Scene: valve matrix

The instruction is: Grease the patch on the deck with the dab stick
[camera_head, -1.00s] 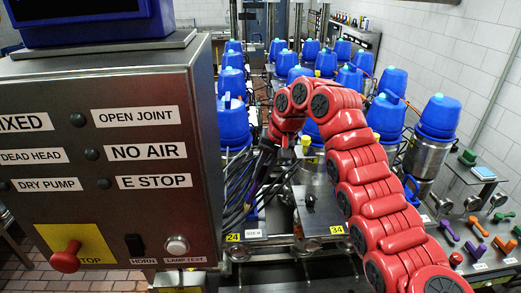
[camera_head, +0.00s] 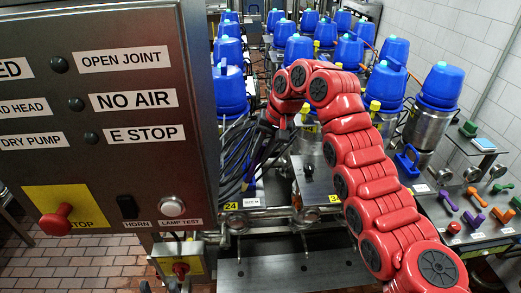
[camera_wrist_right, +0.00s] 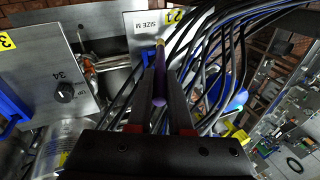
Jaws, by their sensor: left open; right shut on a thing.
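My right gripper (camera_head: 259,160) reaches in on the red arm and points down among black hoses, above the label strip with tag 24. In the right wrist view its dark fingers (camera_wrist_right: 160,85) are shut on a slim purple stick (camera_wrist_right: 160,88), likely the dab stick. The stick's far end lies near the SIZE M label and the hoses; whether it touches anything I cannot tell. A grey metal plate (camera_head: 318,180) with a dark knob sits right of the gripper, and it shows in the wrist view (camera_wrist_right: 45,70) marked 34. I cannot make out the grease patch.
A large control box (camera_head: 90,95) with labels and a red stop button fills the left. Rows of blue-capped canisters (camera_head: 385,85) stand behind. Coloured handles (camera_head: 475,218) lie on the right bench. Black hoses (camera_head: 238,150) crowd the gripper.

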